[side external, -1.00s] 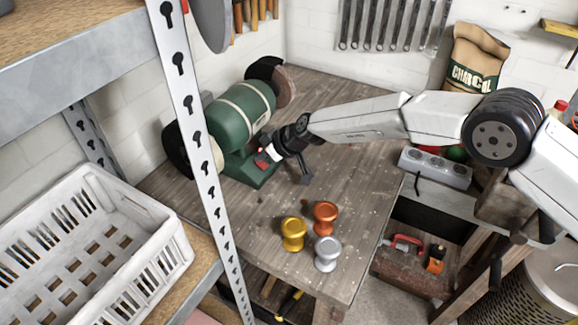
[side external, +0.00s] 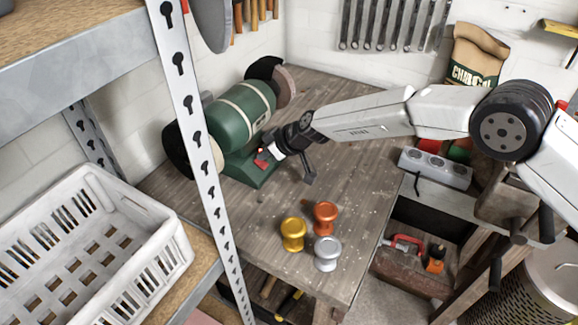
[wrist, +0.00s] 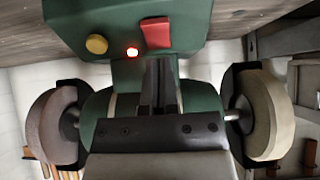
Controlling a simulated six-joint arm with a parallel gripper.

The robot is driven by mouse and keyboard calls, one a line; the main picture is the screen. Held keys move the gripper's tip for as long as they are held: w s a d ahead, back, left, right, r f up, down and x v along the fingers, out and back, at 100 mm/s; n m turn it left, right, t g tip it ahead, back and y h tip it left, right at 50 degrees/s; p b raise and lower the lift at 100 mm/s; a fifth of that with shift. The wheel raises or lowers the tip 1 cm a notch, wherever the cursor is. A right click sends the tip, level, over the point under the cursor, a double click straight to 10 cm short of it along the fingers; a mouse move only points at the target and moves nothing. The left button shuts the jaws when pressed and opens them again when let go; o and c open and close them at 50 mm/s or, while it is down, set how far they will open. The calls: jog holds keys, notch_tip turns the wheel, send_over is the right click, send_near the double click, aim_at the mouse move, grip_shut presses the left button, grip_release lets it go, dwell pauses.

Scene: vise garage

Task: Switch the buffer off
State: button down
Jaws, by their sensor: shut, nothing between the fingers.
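The buffer (side external: 243,110) is a green bench machine with a wheel at each end, standing at the back left of the workbench. In the wrist view its green base (wrist: 200,40) carries a red rocker switch (wrist: 157,33), a lit red lamp (wrist: 132,52) and a yellow round button (wrist: 96,44). My gripper (wrist: 158,65) is shut and empty, with its fingertips just below the red switch in that view. In the side view my gripper (side external: 270,153) is at the front of the base. Whether the fingertips touch the base is unclear.
Gold (side external: 293,234), orange (side external: 326,217) and silver (side external: 327,253) knob-shaped pieces stand near the front of the workbench (side external: 350,190). A metal shelf post (side external: 200,150) and a white crate (side external: 90,240) are at the left. A power strip (side external: 436,168) lies at the right.

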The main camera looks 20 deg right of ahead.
jog(key=shift+v, duration=2.8)
jog(key=shift+d, duration=0.1)
jog(key=s+d+r+m+g+h, duration=0.1)
jog(key=s+d+r+m+h, duration=0.1)
jog(key=s+d, duration=0.6)
jog(key=s+d+r+m+g+h, duration=0.1)
jog(key=s+d+r+m, duration=0.15)
jog(key=d, duration=0.95)
jog(key=s+d+m+g+h, duration=0.1)
jog(key=s+d+m, duration=0.1)
jog(key=s+d, duration=0.4)
jog(key=s+d+m+h, duration=0.2)
jog(key=s+d, duration=0.5)
jog(key=s, duration=0.7)
jog(key=shift+d+f+g, duration=0.25)
jog(key=shift+d+g, duration=0.05)
jog(key=shift+g, duration=0.1)
